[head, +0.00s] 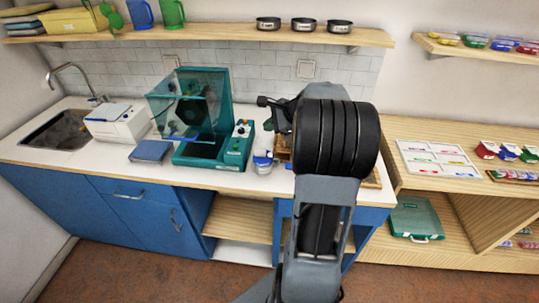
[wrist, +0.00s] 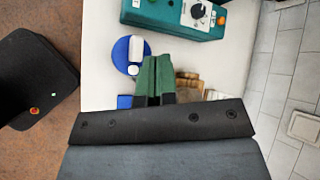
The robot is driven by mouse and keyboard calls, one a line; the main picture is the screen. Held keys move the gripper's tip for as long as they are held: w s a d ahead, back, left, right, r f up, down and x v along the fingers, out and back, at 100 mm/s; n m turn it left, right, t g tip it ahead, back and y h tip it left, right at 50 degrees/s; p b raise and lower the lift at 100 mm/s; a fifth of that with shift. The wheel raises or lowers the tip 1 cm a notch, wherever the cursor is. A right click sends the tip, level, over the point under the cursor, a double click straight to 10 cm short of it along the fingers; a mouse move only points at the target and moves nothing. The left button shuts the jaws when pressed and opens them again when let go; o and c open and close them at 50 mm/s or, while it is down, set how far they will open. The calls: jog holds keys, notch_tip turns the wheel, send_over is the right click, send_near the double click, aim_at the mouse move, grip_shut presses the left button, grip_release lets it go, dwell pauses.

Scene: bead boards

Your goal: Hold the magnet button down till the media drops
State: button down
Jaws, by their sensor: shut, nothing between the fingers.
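A teal machine (head: 193,158) with a tilted clear hood (head: 188,95) stands on the white counter. Its control panel (head: 238,143) is at its right side, with a dial and small knobs. In the wrist view the panel end (wrist: 180,14) shows at the top, with a round dial (wrist: 198,10) and an orange button (wrist: 221,20). I cannot tell which one is the magnet button, and I see no media clearly. My gripper (wrist: 153,62) has green fingers, shut and empty, short of the panel and apart from it. In the head view my arm rises right of the machine.
A blue round dish (wrist: 121,55) with a white piece lies beside my fingers; it also shows in the head view (head: 262,168). Wooden items (wrist: 188,85) lie to their right. A white box (head: 118,124) and blue block (head: 150,151) stand left. Bare counter (wrist: 100,60) lies left of the dish.

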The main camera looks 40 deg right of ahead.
aim_at(265, 149)
jog(key=shift+f+b, duration=3.55)
jog(key=shift+f, duration=0.85)
jog(key=shift+f, duration=0.1)
jog(key=shift+f, duration=0.1)
jog(key=shift+s+f+b, duration=0.1)
jog(key=shift+f+b, duration=0.15)
jog(key=shift+b, duration=0.05)
